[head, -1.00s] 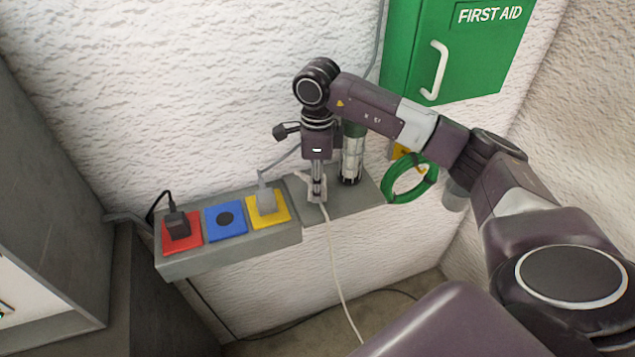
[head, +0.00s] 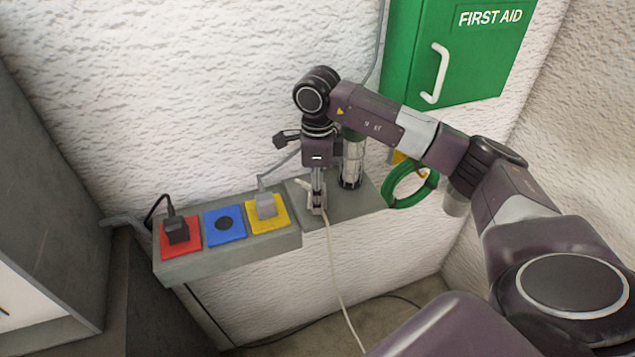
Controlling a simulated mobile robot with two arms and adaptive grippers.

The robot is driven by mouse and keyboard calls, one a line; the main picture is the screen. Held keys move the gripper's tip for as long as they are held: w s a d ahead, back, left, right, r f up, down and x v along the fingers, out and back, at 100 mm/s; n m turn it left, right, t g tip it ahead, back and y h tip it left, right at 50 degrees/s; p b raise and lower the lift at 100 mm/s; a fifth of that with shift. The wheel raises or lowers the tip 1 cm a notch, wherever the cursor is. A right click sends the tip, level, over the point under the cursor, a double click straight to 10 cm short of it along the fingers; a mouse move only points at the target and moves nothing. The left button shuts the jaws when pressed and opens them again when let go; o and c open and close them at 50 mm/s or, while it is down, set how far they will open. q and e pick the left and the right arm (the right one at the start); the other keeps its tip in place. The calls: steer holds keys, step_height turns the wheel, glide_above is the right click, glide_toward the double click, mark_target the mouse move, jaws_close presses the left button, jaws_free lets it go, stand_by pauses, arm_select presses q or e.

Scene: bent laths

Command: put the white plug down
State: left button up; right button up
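The white plug (head: 317,210) is between the fingertips of my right gripper (head: 317,202), low over the grey ledge to the right of the sockets. Its white cord (head: 336,272) hangs down over the ledge's front edge. The gripper points down and looks shut on the plug, whose body is mostly hidden by the fingers. I cannot tell for sure whether the plug touches the ledge. My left gripper is not in view.
On the grey ledge (head: 240,255), a black plug sits on the red socket (head: 194,247) and a grey plug on the yellow socket (head: 282,222); the blue socket (head: 226,224) is empty. A metallic cylinder (head: 351,168) stands close behind the gripper. A green ring (head: 388,196) hangs at right.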

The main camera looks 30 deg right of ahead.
steer(key=shift+r+p, duration=0.45)
steer(key=shift+r, duration=0.4)
step_height(320, 180, up, 6)
steer(key=b, duration=0.3)
steer(key=shift+f, duration=0.2)
step_height(320, 180, up, 4)
steer(key=shift+r, duration=0.95)
steer(key=shift+f, duration=0.1)
